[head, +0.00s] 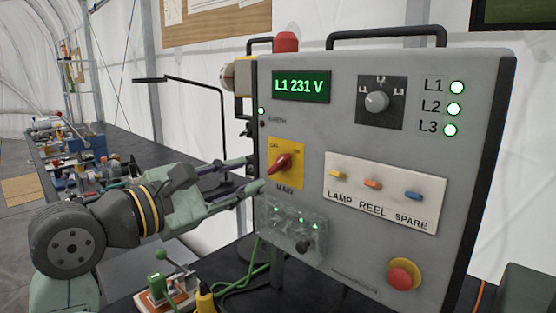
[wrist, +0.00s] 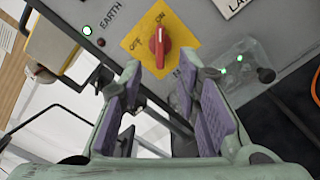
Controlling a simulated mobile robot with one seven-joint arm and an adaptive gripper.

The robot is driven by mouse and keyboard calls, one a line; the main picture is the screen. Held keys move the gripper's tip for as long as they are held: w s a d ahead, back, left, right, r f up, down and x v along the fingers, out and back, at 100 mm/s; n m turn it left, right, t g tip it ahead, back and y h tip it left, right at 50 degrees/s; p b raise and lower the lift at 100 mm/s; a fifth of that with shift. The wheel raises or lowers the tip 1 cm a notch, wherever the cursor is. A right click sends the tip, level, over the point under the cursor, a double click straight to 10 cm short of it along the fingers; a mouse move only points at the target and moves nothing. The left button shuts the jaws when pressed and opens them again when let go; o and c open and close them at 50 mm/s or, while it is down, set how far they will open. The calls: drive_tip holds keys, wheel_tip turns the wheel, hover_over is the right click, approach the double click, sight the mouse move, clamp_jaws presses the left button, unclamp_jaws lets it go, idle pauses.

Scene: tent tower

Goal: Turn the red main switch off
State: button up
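The red main switch (head: 283,163) is a rotary knob on a yellow plate (head: 292,180), marked MAIN, on the grey panel's left side. In the wrist view the red main switch (wrist: 160,44) has its white mark toward ON, with OFF at the left. My gripper (head: 256,174) is in front of the panel, just left of the knob. In the wrist view my gripper (wrist: 162,75) is open and empty, its two purple-padded fingers spread below and either side of the knob. I see no finger closed on it.
The grey panel (head: 330,140) has a lit display (head: 300,86), a selector dial (head: 378,101), small coloured toggles, a red push button (head: 403,275) and a clear cover (head: 293,226) below the switch. A green-handled device (head: 160,285) stands on the bench below my gripper.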

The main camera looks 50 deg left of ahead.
sight(275, 166)
drive_tip(key=w+p, duration=0.1)
drive_tip(key=w, duration=0.4)
drive_tip(key=w+a+p, duration=0.1)
drive_tip(key=w, duration=0.2)
drive_tip(key=shift+p, duration=0.35)
clamp_jaws()
